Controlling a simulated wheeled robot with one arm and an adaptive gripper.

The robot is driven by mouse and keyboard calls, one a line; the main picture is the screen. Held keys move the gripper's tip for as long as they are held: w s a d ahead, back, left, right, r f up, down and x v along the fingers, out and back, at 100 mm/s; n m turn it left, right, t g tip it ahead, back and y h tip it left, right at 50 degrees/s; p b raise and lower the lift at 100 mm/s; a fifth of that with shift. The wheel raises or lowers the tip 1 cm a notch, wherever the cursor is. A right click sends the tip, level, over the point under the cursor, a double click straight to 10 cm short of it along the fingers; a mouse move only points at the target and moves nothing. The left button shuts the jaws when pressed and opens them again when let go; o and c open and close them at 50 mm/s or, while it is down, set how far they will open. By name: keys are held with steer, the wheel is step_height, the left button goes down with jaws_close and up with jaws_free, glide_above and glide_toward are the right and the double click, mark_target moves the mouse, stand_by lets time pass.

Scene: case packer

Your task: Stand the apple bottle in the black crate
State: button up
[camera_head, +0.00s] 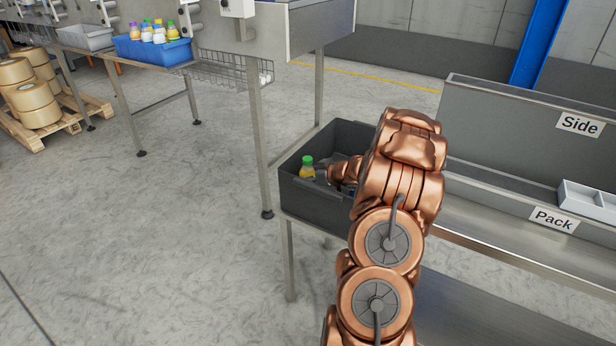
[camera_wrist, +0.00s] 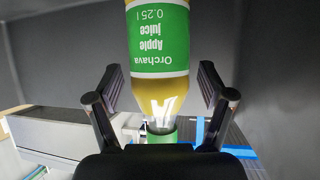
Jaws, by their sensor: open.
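The apple bottle (camera_head: 307,170) has a green cap and yellow juice and stands upright inside the black crate (camera_head: 318,204). The crate's near wall hides its base. In the wrist view the apple bottle (camera_wrist: 160,40) appears upside down, with a green "Orchava Apple juice" label. My gripper (camera_wrist: 159,78) is open, with one finger on each side of the bottle and a visible gap on both sides. In the head view my gripper (camera_head: 330,174) is just right of the bottle, low inside the crate and partly hidden by my arm.
The crate sits at the left end of a metal bench with a "Pack" sign (camera_head: 554,220) and a "Side" sign (camera_head: 580,124). A white tray (camera_head: 588,203) lies at right. A blue crate (camera_head: 154,52) of several bottles stands far left. Open floor lies left.

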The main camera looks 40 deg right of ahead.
steer(key=v, duration=0.7)
steer(key=shift+s, duration=0.2)
steer(key=shift+r+p, duration=0.2)
steer(key=shift+p, duration=0.15)
